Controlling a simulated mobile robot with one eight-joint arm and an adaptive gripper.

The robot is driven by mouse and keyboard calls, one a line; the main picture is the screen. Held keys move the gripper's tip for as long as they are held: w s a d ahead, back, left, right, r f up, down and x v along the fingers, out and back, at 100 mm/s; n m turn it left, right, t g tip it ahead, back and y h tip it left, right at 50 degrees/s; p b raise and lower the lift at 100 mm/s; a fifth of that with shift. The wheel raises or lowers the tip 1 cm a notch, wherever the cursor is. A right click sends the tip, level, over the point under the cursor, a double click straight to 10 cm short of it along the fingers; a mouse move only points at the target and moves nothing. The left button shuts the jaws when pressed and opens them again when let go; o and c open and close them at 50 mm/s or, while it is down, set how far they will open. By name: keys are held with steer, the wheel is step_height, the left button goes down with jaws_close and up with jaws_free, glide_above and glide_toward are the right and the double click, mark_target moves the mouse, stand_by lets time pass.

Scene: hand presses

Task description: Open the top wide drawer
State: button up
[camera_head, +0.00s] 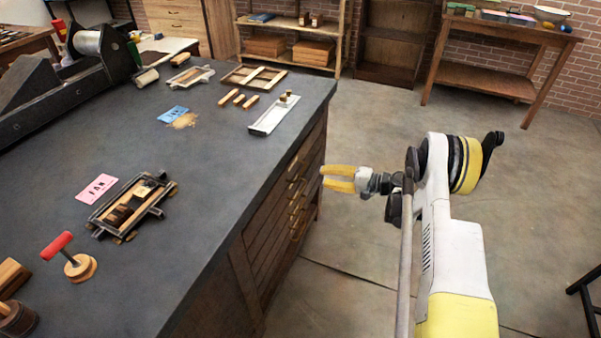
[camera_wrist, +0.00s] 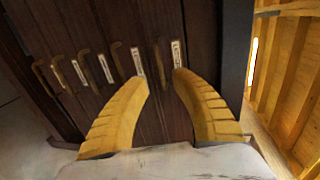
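The drawers are set in the side of the dark-topped workbench (camera_head: 265,110), stacked with brass handles. In the wrist view they appear turned sideways, with the bench top toward the right. The top drawer front (camera_wrist: 207,40) is closed, with a white label and a brass handle (camera_wrist: 157,58). My gripper (camera_head: 322,178) is open and empty, its yellow fingers pointing at the drawer fronts. In the wrist view my gripper (camera_wrist: 161,80) has its fingertips spread on either side of the top handle. Whether they touch the drawer front cannot be told.
Lower drawer handles (camera_wrist: 87,67) sit close together beside the top one. The concrete floor (camera_head: 380,125) around my arm is clear. Shelves stand behind.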

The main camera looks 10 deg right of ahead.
mark_target(301, 172)
steer(key=b+x, duration=0.3)
steer(key=x, duration=0.6)
steer(key=shift+w+a, duration=0.2)
steer(key=shift+a, duration=0.15)
steer(key=shift+c, duration=0.3)
jaws_close()
